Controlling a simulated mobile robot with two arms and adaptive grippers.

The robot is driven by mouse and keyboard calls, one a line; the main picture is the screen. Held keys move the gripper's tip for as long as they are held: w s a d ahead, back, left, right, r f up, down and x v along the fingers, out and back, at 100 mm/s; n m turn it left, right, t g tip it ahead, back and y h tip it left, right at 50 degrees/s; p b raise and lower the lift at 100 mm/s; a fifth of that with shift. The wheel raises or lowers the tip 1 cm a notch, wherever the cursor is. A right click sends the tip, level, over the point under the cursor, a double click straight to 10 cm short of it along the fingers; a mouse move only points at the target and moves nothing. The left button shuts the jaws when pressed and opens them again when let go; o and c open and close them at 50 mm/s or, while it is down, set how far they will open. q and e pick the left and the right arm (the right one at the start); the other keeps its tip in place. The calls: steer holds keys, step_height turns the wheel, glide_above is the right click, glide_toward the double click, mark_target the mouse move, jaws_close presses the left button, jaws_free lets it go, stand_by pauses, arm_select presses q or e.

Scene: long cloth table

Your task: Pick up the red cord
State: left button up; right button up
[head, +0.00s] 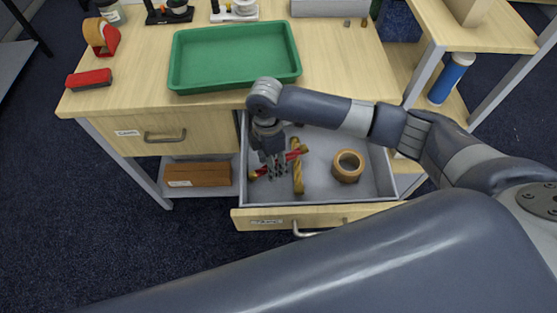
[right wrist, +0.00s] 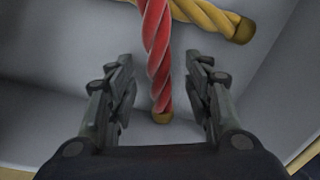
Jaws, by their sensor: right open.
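The red cord (head: 293,156), a twisted rope with a tan end, lies in the open drawer (head: 323,148). My right gripper (head: 271,175) reaches down over it and hides part of it in the head view. In the right wrist view the red cord (right wrist: 157,45) runs down between the open fingers of the gripper (right wrist: 162,98), with a visible gap on both sides. A yellow cord (head: 298,178) lies beside it and also shows beyond the red cord in the right wrist view (right wrist: 208,14). My left gripper is not in view.
A tan ring (head: 347,166) lies in the drawer to the right. The drawer walls stand close around the gripper. On the tabletop above are a green tray (head: 236,83), a red-topped brush or block (head: 89,79) and an orange roll (head: 97,36).

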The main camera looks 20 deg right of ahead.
steer(key=shift+f, duration=0.4)
steer(key=shift+c, duration=0.6)
jaws_close()
steer(key=shift+d+r, duration=0.15)
